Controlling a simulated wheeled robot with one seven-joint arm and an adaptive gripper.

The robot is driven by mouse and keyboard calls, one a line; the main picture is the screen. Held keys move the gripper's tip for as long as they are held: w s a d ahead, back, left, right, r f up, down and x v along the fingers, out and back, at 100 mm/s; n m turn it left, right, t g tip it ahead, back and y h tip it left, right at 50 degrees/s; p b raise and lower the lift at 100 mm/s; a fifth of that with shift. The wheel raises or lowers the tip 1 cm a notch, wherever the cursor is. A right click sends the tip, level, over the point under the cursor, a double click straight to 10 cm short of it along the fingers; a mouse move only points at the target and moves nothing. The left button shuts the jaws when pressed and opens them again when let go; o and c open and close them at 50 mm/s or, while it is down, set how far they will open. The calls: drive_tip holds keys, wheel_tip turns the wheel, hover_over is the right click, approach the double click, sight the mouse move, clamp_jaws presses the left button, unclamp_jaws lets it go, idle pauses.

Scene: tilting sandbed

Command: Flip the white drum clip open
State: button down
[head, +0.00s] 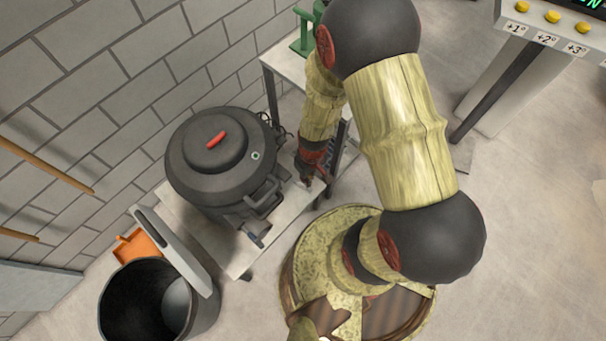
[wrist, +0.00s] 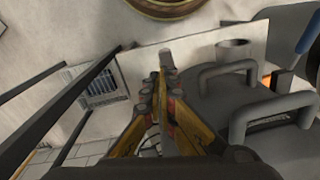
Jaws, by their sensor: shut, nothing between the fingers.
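A dark drum with a round lid (head: 208,150) and a red lid handle stands on a pale table. Its side also shows in the wrist view (wrist: 285,150), with dark bar handles (wrist: 228,72). I cannot pick out a clearly white clip on it in either view. A small pale grey cylindrical part (wrist: 234,47) shows beyond the handles in the wrist view; I cannot tell if it is the clip. My gripper (head: 308,180) is just right of the drum, over the table's edge side. In the wrist view its fingertips (wrist: 166,68) are together and empty, left of the handles.
The pale table (head: 210,248) has a little bare room in front of the drum. An open black bin (head: 150,305) stands at lower left beside an orange tray (head: 134,246). A green object (head: 303,38) is behind, and a console with yellow buttons (head: 553,17) is at upper right.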

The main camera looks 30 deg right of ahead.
drive_tip(key=shift+s+d+f+b, duration=0.2)
drive_tip(key=shift+s+f+b, duration=0.35)
drive_tip(key=shift+s+f, duration=0.25)
drive_tip(key=shift+f, duration=0.05)
